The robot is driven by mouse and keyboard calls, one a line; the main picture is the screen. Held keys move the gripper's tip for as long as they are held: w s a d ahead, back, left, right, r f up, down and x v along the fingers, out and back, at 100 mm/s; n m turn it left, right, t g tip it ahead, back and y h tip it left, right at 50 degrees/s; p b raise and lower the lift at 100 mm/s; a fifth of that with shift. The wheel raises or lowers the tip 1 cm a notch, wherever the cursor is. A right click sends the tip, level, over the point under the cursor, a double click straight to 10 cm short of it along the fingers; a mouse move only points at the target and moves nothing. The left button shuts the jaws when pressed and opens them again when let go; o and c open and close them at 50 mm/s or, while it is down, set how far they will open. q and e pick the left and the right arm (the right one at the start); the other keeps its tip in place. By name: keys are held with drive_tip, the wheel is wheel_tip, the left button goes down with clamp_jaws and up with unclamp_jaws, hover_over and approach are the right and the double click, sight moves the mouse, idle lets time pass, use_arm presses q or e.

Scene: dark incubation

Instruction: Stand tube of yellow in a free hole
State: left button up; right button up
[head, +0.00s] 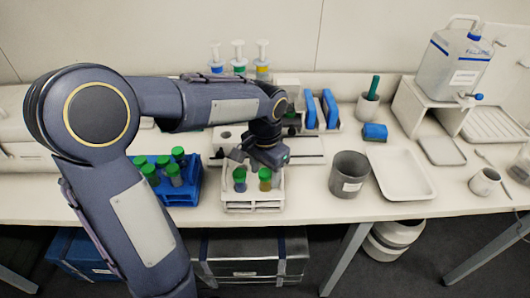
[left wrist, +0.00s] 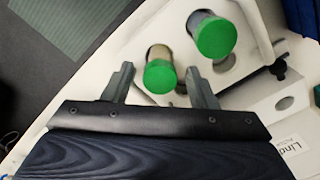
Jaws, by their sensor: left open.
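The tube of yellow (head: 265,183), green-capped with a yellowish body, stands in the white rack (head: 253,208). Another green-capped tube (head: 239,186), with a darker grey-blue body, stands to its left in the same rack. My left gripper (head: 264,160) is just behind and above the yellow tube. In the left wrist view, the open fingers of my left gripper (left wrist: 160,70) have the yellow tube's green cap (left wrist: 160,77) between them, with gaps showing on both sides. The grey-blue tube's cap (left wrist: 215,38) is beyond the right finger. My right gripper is not in view.
A blue rack (head: 182,194) with several green-capped tubes stands left of the white rack. A dark grey cup (head: 349,174) and a white tray (head: 400,173) are to the right. Syringe-like items (head: 238,56) stand behind my arm. The table's front edge is close to the racks.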

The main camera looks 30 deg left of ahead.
use_arm(q)
wheel_tip(320, 180, up, 9)
drive_tip(key=shift+r, duration=0.2)
drive_tip(key=s+d+f+n+t+h, duration=0.2)
drive_tip(key=s+f, duration=0.1)
drive_tip(key=s, duration=0.5)
drive_tip(key=s+d+f+n+t+h, duration=0.1)
drive_tip(key=s+d+f+n+t, duration=0.1)
drive_tip(key=s, duration=0.7)
drive_tip(key=shift+f+t+h, duration=0.4)
drive_tip(key=shift+f+t, duration=0.05)
drive_tip(key=shift+t, duration=0.35)
drive_tip(key=shift+d, duration=0.1)
